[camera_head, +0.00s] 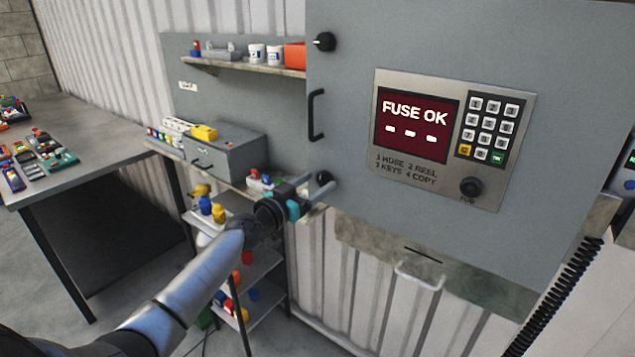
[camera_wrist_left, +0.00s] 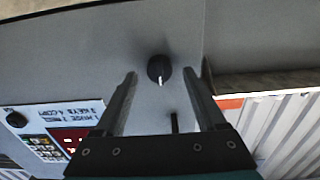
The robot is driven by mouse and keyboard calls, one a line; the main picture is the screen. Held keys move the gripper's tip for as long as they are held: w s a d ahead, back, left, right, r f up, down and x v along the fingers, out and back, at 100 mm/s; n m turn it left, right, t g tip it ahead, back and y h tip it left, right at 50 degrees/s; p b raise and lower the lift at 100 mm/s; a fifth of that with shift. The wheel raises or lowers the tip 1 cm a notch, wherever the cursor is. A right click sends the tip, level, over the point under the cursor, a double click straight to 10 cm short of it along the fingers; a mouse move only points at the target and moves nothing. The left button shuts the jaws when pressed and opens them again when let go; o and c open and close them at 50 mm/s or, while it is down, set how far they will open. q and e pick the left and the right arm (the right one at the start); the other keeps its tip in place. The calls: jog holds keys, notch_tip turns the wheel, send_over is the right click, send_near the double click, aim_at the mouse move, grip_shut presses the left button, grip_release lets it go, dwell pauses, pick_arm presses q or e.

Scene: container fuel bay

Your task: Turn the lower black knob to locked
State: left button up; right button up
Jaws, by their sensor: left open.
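The lower black knob (camera_head: 323,178) sits at the lower left of the grey cabinet door (camera_head: 345,140). It also shows in the left wrist view (camera_wrist_left: 159,68), round, with a white pointer mark toward the bottom of that picture. My left gripper (camera_head: 316,187) is open and empty in front of it. In the left wrist view its two fingers (camera_wrist_left: 160,76) lie on either side of the knob with gaps; I cannot tell whether the tips reach its depth. The upper black knob (camera_head: 324,41) is at the door's upper left. My right gripper is out of view.
A black door handle (camera_head: 315,115) stands out between the knobs. A panel with a "FUSE OK" screen (camera_head: 415,124) and keypad (camera_head: 486,127) is to the right. A shelf rack (camera_head: 262,268) is left below; a table (camera_head: 95,150) with parts stands far left.

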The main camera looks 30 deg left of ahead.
pick_arm(q)
jog(key=shift+w, duration=0.6)
grip_shut()
dwell(0.3)
